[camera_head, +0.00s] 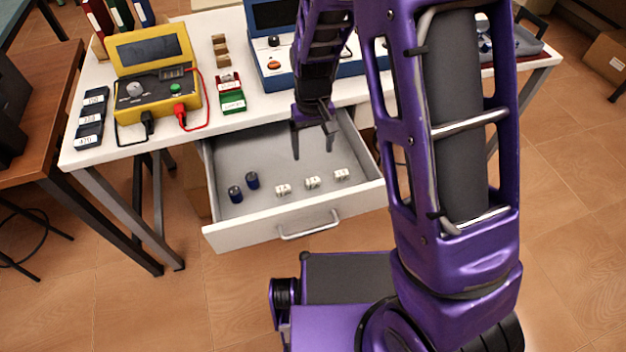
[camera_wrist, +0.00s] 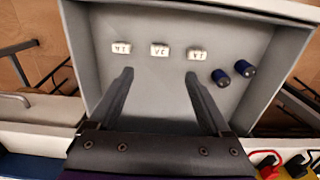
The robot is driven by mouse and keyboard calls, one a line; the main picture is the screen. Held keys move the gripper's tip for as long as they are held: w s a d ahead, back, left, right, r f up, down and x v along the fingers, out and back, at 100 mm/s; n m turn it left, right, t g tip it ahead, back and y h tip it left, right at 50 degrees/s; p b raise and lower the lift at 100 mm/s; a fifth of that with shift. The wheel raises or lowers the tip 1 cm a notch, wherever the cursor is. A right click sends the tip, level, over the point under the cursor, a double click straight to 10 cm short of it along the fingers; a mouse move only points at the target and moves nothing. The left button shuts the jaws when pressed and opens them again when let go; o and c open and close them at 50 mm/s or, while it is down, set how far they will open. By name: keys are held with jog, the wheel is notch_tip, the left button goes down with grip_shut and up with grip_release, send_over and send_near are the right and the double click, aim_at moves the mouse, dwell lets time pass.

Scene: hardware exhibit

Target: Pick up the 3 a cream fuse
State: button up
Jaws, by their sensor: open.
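Three small cream fuses lie in a row in the open drawer: left (camera_head: 283,190), middle (camera_head: 312,183) and right (camera_head: 341,175). The wrist view shows them in reversed order, at right (camera_wrist: 197,54), middle (camera_wrist: 160,50) and left (camera_wrist: 121,48). Each has dark print on top, too small to read surely, so I cannot tell which is the 3 A one. My gripper (camera_head: 313,150) is open and empty above the drawer. In the wrist view its fingers (camera_wrist: 160,75) point toward the row, roughly in line with the middle fuse and apart from it.
The drawer front (camera_head: 300,222) and side walls surround the fuses. On the white table (camera_head: 205,60) stand a yellow meter (camera_head: 157,85), a green block (camera_head: 232,98) and a blue device (camera_head: 270,70).

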aim_at(313, 180)
notch_tip(313, 180, down, 13)
jog(key=shift+w+r+b, duration=0.15)
jog(key=shift+b, duration=0.95)
